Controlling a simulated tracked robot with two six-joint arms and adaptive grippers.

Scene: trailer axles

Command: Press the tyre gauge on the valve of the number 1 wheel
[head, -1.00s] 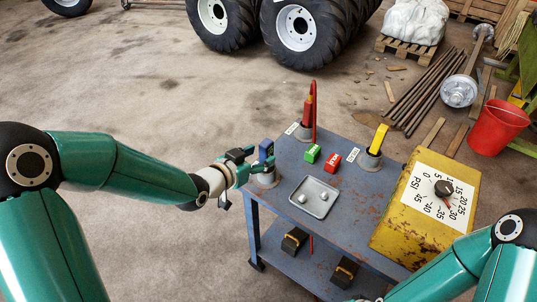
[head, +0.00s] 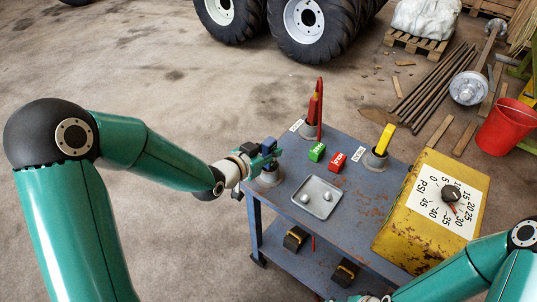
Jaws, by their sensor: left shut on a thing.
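A blue-topped tool (head: 268,145) stands at the cart's left corner in a grey round holder (head: 268,178). It may be the tyre gauge, but I cannot read a label on it. My left gripper (head: 264,155) is shut on it from the left, just above the holder, and partly hides it. Large black tyres with white hubs stand at the top, one at the left (head: 219,10) and one at the right (head: 304,20). I cannot make out a wheel number or a valve. My right arm enters at the bottom right; its gripper is not visible.
The blue cart (head: 290,222) carries a red tool (head: 317,108), a yellow tool (head: 384,139), green (head: 317,151) and red (head: 337,162) blocks, and a grey tray (head: 327,208). A yellow PSI box (head: 405,235) stands at its right. Open floor lies between cart and wheels.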

